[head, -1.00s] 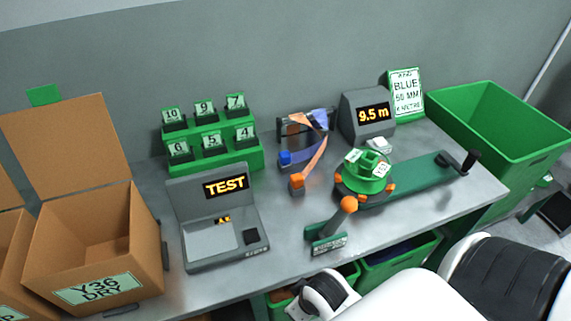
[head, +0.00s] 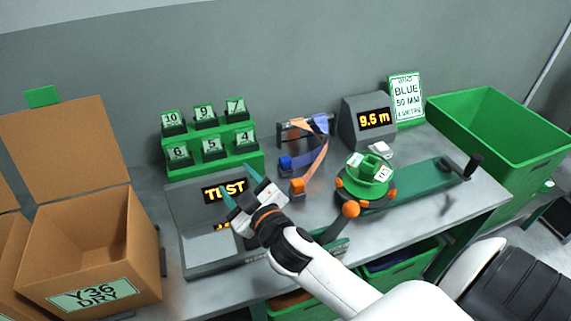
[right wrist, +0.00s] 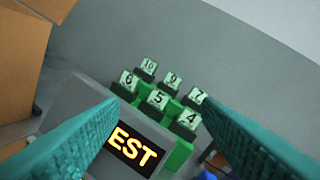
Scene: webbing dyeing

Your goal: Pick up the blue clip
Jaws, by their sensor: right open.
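The blue clip (head: 285,162) is a small blue block at the end of a blue webbing strap (head: 302,154), on the bench in the head view. An orange clip (head: 297,187) on an orange strap (head: 316,160) sits just in front of it. My right gripper (head: 241,187) is open and empty, in front of the TEST display, left of the blue clip and apart from it. Its teal fingers spread wide in the right wrist view (right wrist: 160,135). A scrap of blue (right wrist: 207,175) shows at that view's bottom edge; I cannot tell whether it is the clip.
A green stepped rack (head: 236,163) of numbered tags stands behind the TEST device (head: 189,215). A green reel (head: 369,175) and a grey metre display (head: 351,125) stand to the right. An orange-knobbed lever (head: 350,209) is near my forearm. A cardboard box (head: 40,250) is at left.

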